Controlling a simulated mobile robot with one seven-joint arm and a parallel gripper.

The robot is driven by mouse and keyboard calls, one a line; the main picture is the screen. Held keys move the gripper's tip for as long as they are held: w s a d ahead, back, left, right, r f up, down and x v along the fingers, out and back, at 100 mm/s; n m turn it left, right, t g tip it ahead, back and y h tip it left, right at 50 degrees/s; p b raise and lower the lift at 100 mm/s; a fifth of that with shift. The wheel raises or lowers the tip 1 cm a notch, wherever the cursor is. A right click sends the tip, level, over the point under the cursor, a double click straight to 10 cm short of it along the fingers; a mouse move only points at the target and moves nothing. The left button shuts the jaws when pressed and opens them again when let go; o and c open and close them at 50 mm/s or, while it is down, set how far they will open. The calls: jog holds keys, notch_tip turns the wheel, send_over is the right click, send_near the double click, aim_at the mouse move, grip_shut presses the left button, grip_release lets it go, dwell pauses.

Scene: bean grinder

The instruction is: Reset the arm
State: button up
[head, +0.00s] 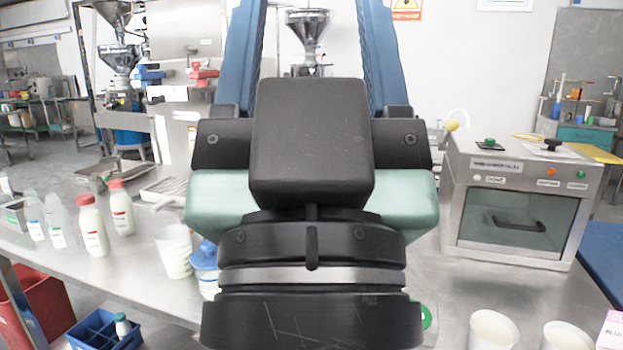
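My gripper (316,30) fills the middle of the head view, raised and pointing up and away from the camera. Its black and mint-green body hides much of the bench. Its two blue ribbed fingers stand well apart, with nothing visible held between them. Their tips are cut off by the top edge. A metal hopper (306,28) of a machine shows between the fingers, farther back; its lower part is hidden behind my gripper.
A metal bench (110,268) holds white bottles with red caps (92,226) at left. A box-like machine (515,205) stands at right, with white cups (492,330) in front. Below left are a blue crate (95,330) and a red bin (35,310).

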notch_tip(320, 180, up, 24)
jog(key=p, duration=2.1)
